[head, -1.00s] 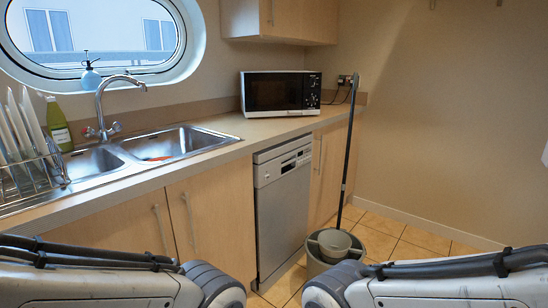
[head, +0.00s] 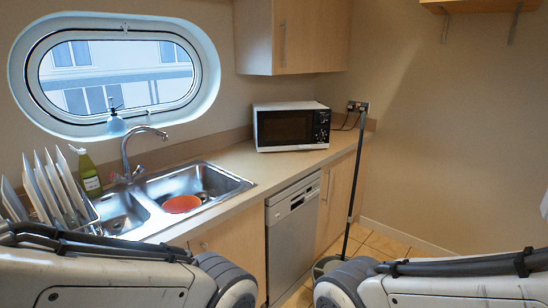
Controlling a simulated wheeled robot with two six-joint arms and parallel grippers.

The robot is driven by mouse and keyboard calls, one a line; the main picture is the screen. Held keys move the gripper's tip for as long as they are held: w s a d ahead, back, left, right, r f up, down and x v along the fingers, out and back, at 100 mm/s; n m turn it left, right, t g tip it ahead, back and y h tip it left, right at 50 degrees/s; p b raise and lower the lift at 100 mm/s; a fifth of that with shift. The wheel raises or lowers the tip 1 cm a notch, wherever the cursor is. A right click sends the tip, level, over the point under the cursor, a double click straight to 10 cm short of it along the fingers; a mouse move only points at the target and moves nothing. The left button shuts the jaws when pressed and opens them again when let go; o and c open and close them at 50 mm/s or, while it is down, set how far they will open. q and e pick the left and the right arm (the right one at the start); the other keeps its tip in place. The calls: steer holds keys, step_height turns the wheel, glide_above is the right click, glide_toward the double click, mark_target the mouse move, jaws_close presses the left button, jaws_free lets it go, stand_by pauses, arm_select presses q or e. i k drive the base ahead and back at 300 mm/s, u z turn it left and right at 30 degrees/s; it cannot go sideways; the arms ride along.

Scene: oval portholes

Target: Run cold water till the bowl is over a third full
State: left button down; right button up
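An orange round dish, apparently the bowl (head: 182,204), sits in the larger, right-hand basin of the steel sink (head: 222,186). I cannot tell whether its open side faces up or whether it holds water. The chrome mixer tap (head: 126,155) stands behind the sink, its curved spout reaching right over the basins. Its handles are small at the base, and I see no stream of water from the spout. Only my arm links show along the bottom; neither gripper is in view.
A rack of white plates (head: 45,192) and a green bottle (head: 88,175) stand left of the tap. A blue spray bottle (head: 116,124) is on the sill. A microwave (head: 290,127) sits on the counter. A mop handle (head: 355,185) rises from a bucket on the floor.

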mark_target(179, 204)
steer(key=z, duration=0.55)
steer(key=i, duration=1.8)
steer(key=u, duration=0.7)
steer(key=i, duration=0.6)
steer(key=u, duration=0.45)
